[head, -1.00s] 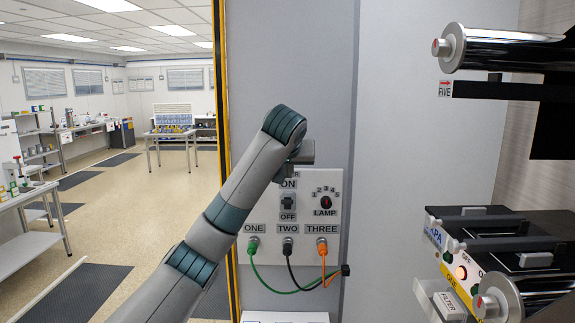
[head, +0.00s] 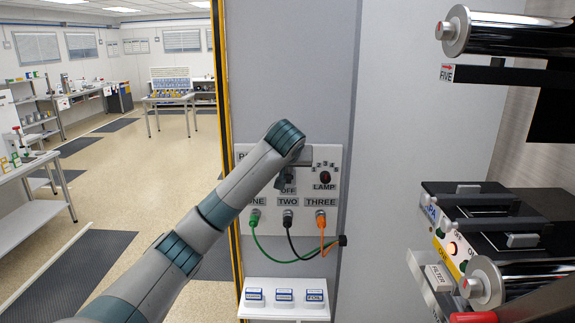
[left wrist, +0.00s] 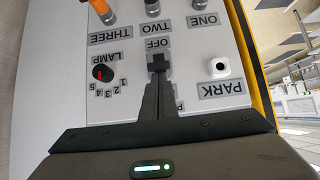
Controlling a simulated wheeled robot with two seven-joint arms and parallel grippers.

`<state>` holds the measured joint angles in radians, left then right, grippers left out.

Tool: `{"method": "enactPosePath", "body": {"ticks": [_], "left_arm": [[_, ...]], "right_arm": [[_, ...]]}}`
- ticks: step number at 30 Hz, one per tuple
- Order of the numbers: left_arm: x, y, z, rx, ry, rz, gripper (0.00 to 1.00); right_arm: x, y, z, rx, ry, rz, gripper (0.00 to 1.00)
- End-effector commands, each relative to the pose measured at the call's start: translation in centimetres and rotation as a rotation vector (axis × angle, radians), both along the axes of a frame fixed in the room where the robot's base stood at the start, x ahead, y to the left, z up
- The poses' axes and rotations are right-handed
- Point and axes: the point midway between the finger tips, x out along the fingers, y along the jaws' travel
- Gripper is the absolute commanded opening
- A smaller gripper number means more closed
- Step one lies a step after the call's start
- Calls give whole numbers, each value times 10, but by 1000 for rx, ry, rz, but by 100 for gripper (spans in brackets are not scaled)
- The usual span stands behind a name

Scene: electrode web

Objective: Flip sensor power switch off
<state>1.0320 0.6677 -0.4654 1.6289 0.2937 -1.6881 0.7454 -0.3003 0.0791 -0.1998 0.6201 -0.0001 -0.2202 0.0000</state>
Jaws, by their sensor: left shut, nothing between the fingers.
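The grey panel (head: 243,215) carries the power switch (left wrist: 158,62), a dark block beside the OFF label (left wrist: 158,43) in the left wrist view, which shows the panel upside down. My left gripper (left wrist: 158,78) is shut and empty, its fingertips right at the switch; I cannot tell whether they touch it. In the head view my left gripper (head: 285,182) covers the switch and the ON label, and the OFF label (head: 287,191) shows just below it. The switch's position cannot be told. My right gripper is not in view.
The lamp dial (head: 325,178) is right of the switch. Green, black and orange cables (head: 320,222) plug in below. A white shelf (head: 284,313) with small labelled boxes sits under the panel. A PARK button (left wrist: 219,67) and machine rollers (head: 480,32) are nearby.

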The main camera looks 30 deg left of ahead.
Motion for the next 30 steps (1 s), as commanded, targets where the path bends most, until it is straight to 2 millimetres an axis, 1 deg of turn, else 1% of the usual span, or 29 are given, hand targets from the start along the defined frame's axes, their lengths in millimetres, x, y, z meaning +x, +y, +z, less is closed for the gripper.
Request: {"method": "enactPosePath", "body": {"ticks": [8, 11, 16, 19, 30], "left_arm": [[0, 0, -1, 2, -3, 0, 0], [0, 0, -2, 8, -14, 0, 0], [-2, -1, -6, 32, -53, 0, 0], [-2, -1, -4, 42, -68, 0, 0], [-3, -2, -7, 73, -117, 1, 0]], "right_arm": [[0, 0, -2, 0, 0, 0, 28], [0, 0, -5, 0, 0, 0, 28], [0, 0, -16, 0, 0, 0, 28], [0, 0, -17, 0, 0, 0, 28], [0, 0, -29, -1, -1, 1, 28]]}}
